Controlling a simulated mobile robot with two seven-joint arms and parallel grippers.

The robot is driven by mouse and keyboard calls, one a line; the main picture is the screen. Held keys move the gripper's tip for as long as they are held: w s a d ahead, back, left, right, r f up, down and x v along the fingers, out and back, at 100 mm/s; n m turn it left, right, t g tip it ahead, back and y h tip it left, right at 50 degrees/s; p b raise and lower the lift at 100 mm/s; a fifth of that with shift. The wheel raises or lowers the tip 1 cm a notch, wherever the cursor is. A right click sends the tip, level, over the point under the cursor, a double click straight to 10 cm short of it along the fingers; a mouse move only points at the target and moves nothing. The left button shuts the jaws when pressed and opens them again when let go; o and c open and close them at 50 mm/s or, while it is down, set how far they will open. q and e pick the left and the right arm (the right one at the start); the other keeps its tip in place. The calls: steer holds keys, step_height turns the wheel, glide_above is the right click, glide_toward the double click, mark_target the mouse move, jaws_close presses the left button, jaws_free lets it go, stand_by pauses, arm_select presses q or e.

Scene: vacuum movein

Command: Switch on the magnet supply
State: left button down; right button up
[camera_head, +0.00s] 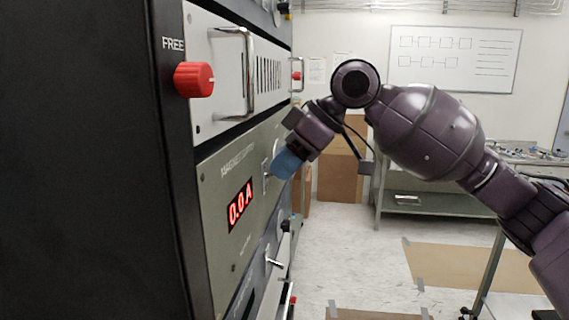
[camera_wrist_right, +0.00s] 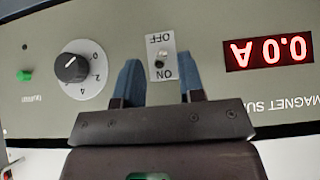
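The magnet supply (camera_head: 215,190) is a grey-green panel in the rack, with a red display (camera_head: 240,204) reading 0.0 A. In the right wrist view, which shows the panel upside down, the display (camera_wrist_right: 268,52) also reads 0.0 A. A small toggle switch (camera_wrist_right: 160,62) sits on a pale plate marked OFF and ON. I cannot tell for sure which way its lever points. My right gripper (camera_head: 283,163) is at the panel face by the switch plate. Its two blue fingers (camera_wrist_right: 161,78) are apart with nothing between them, near the ON label. My left gripper is out of view.
A black knob (camera_wrist_right: 78,68) and a green part (camera_wrist_right: 24,76) sit beside the switch. A bench (camera_head: 430,205) and whiteboard (camera_head: 455,60) stand behind.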

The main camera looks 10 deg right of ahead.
arm_select(q)
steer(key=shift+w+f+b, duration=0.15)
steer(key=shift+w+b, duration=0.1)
steer(key=shift+b, duration=0.3)
arm_select(e)
steer(key=v, duration=1)
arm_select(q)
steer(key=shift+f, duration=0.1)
arm_select(e)
steer(key=shift+s+d+r, duration=0.1)
steer(key=shift+d, duration=0.05)
